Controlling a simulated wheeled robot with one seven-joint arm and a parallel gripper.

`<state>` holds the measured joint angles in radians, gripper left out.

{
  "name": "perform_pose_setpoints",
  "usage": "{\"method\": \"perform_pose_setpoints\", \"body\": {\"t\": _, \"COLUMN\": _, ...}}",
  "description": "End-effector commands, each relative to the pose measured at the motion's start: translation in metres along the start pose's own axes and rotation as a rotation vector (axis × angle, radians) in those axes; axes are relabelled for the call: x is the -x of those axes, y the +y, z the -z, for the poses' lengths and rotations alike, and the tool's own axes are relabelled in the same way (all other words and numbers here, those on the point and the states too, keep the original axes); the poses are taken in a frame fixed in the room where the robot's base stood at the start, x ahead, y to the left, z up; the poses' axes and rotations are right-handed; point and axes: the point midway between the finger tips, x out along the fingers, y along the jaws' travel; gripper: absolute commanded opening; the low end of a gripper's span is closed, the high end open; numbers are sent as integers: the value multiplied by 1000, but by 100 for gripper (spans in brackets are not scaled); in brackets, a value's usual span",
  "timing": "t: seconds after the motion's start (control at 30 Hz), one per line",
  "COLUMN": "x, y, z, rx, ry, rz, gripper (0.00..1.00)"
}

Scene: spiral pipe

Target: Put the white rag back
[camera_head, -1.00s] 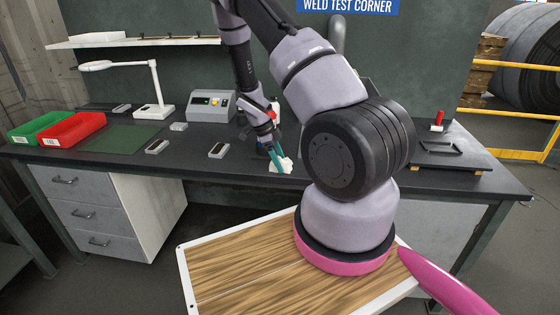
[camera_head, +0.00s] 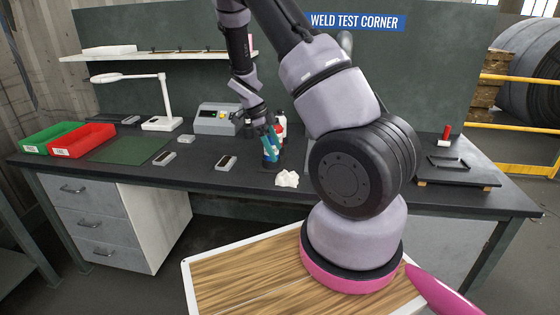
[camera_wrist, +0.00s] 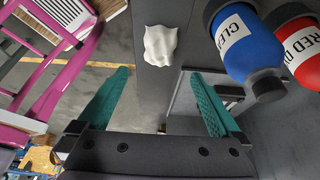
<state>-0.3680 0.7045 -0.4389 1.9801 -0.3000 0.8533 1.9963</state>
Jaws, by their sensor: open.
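The white rag (camera_head: 287,179) lies crumpled near the front edge of the dark workbench. It also shows in the wrist view (camera_wrist: 160,45), on the bench surface beyond my fingertips. My gripper (camera_head: 270,142) is above and behind the rag in the head view, beside the bottles. In the wrist view my gripper (camera_wrist: 155,75) has its two teal fingers spread wide with nothing between them. The rag is apart from both fingers. A blue bottle (camera_wrist: 245,40) with a part-hidden label stands close to the right finger, and a red bottle (camera_wrist: 300,45) is beside it.
The workbench (camera_head: 225,180) holds a grey control box (camera_head: 215,119), a white lamp (camera_head: 161,123), small grey blocks, and red (camera_head: 83,141) and green (camera_head: 50,137) bins. A black plate stand (camera_head: 455,170) is at the right. My arm hides part of the bench middle.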

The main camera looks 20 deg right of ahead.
Motion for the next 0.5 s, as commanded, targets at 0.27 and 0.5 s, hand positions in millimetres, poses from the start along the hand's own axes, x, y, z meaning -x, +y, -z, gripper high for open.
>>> {"method": "perform_pose_setpoints", "body": {"t": 0.27, "x": 15, "y": 1, "z": 1, "rx": 7, "ry": -7, "rz": -1, "gripper": 100}}
{"method": "perform_pose_setpoints", "body": {"t": 0.5, "x": 79, "y": 20, "z": 18, "rx": 213, "ry": -178, "rz": 25, "gripper": 100}}
